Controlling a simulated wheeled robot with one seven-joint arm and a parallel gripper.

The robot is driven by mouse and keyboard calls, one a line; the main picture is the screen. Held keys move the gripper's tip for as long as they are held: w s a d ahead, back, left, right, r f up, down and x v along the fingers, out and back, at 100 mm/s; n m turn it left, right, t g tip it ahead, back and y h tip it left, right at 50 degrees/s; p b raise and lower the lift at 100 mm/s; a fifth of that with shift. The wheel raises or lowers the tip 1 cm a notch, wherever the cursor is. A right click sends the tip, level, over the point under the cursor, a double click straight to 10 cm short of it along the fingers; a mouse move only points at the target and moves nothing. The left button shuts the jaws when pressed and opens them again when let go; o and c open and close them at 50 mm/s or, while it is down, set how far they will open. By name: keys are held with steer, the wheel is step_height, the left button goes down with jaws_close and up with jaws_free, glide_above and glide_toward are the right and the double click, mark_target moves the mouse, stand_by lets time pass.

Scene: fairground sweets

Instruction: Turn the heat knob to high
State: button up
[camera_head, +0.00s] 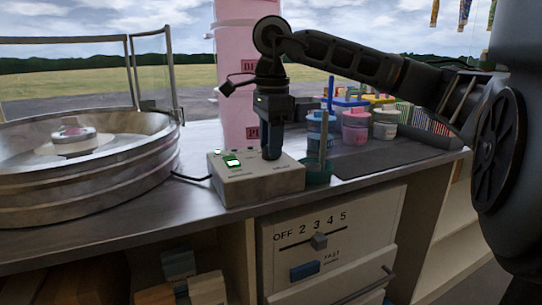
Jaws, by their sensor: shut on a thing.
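A grey control box (262,186) stands on the counter beside the large round metal pan. A green-lit switch (232,160) is on the left of its top face. My gripper (271,154) points straight down over the right part of the box top. Its jaws are shut at the place of the heat knob, and they hide the knob and its pointer. I cannot read the knob's setting. The small lettering on the box top is too small to read.
The round metal pan (90,187) with a glass guard fills the left. A pink tower (236,80) stands behind the box. A teal cup (318,172) is close at its right, with several tubs behind. A slider panel (330,240) is below the counter.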

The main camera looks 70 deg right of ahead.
steer(key=m+b, duration=0.4)
steer(key=m, duration=0.2)
steer(key=shift+f, duration=0.1)
steer(key=m+b, duration=0.2)
steer(key=m, duration=0.4)
steer(key=shift+w+g, duration=0.1)
steer(key=shift+g, duration=0.2)
steer(key=o, duration=1)
steer(key=shift+o, duration=0.2)
steer(key=r+p, duration=0.2)
steer(key=r, duration=0.6)
steer(key=shift+a, duration=0.2)
